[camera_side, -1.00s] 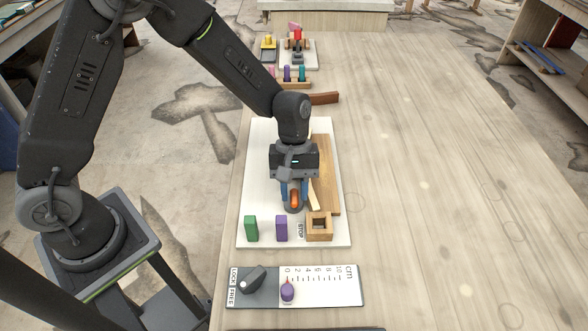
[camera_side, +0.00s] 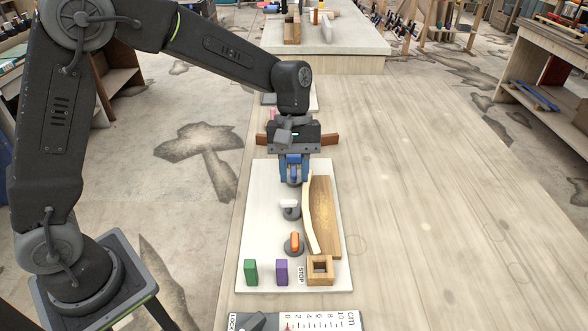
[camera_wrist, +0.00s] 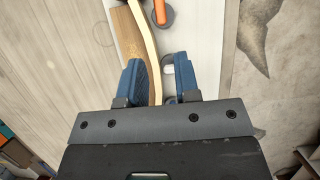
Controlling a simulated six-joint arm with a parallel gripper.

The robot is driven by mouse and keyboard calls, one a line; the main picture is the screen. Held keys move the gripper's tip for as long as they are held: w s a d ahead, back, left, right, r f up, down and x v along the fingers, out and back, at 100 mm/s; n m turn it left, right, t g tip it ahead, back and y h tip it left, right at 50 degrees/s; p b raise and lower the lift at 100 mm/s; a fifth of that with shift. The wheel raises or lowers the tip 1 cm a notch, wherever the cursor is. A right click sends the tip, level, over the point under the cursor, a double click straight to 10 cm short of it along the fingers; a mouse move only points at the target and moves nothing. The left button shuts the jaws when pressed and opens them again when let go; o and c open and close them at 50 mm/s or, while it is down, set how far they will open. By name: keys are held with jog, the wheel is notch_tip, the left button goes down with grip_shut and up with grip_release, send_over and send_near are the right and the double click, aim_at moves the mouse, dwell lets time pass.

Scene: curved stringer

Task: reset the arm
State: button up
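My gripper (camera_side: 294,178) hangs above the far end of a white board (camera_side: 262,220), fingers pointing down. In the wrist view its two blue fingers (camera_wrist: 161,82) stand apart with nothing visibly held between them. A pale curved strip (camera_side: 310,220) lies along a brown wooden form (camera_side: 325,215); the strip also shows in the wrist view (camera_wrist: 147,45). A clamp with an orange handle (camera_side: 294,242) and one with a white handle (camera_side: 289,204) stand along the strip's left side. Something blue with a grey base is partly hidden at my fingers.
A green block (camera_side: 251,272), a purple block (camera_side: 281,272) and a square wooden stop (camera_side: 320,270) stand at the board's near end. A cm scale plate (camera_side: 325,320) lies nearer. A reddish-brown bar lies behind my gripper. The table's right side is clear.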

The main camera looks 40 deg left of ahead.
jog(key=s+a+r+m+t+y, duration=0.1)
jog(key=s+a+r+m+t, duration=0.3)
jog(key=s, duration=0.5)
jog(key=s+a+r+m+t+y, duration=0.2)
jog(key=s+a+r+m+t, duration=0.2)
jog(key=s, duration=0.6)
notch_tip(320, 180, up, 2)
jog(key=shift+a+r+m+t, duration=0.15)
jog(key=shift+a+m+t, duration=0.15)
jog(key=shift+a+m, duration=0.25)
jog(key=shift+w+d, duration=0.1)
